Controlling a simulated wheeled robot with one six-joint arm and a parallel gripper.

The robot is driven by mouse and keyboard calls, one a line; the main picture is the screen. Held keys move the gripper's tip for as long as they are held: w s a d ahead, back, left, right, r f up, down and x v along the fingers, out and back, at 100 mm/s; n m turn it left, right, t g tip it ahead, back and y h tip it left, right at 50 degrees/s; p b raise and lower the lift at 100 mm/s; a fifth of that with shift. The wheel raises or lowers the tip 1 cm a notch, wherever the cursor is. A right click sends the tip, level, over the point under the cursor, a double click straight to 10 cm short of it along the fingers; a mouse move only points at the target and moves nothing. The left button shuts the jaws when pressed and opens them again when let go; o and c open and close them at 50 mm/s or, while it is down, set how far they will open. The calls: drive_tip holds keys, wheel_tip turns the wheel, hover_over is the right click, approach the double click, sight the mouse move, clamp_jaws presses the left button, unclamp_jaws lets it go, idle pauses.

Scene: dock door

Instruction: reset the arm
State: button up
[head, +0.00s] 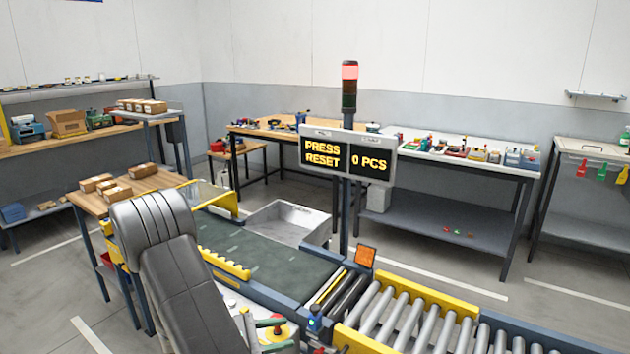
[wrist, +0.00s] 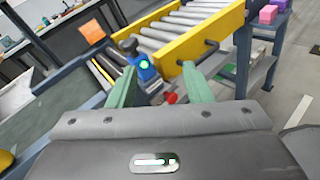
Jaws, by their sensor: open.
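My gripper (head: 274,334) is low beside the conveyor in the head view, below the grey arm cover. In the wrist view my gripper (wrist: 162,80) shows two green fingers spread apart with nothing held between them. A blue device with a lit green spot (wrist: 145,68) and a black top lies beyond the fingers, and a small red part (wrist: 169,97) shows between them. The blue device (head: 314,323) stands at the conveyor edge in the head view. A display sign (head: 347,158) reads "PRESS RESET" and "0 PCS". The lamp tower (head: 349,85) above it has a red top.
A dark conveyor belt (head: 265,262) runs beside my arm and meets a roller conveyor (head: 410,318) with yellow rails. A grey bin (head: 290,222) stands behind the belt. A wooden table (head: 150,183) with cartons is at left. Workbenches line the back wall; open floor lies at right.

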drive_tip(key=shift+s+d+f+m+g+y, duration=0.2)
drive_tip(key=shift+s+d+m+g+y, duration=0.2)
drive_tip(key=shift+m+g, duration=0.55)
drive_tip(key=shift+s+d+f+m+g+y, duration=0.25)
drive_tip(key=shift+s+d+m+g, duration=0.15)
drive_tip(key=shift+m, duration=1.05)
drive_tip(key=shift+s+d+f+m+g+y, duration=0.15)
drive_tip(key=shift+s+d+m+g+y, duration=0.25)
drive_tip(key=shift+m+g, duration=0.6)
drive_tip(key=shift+w+t, duration=0.1)
drive_tip(key=shift+t, duration=0.15)
drive_tip(key=shift+d+r, duration=0.1)
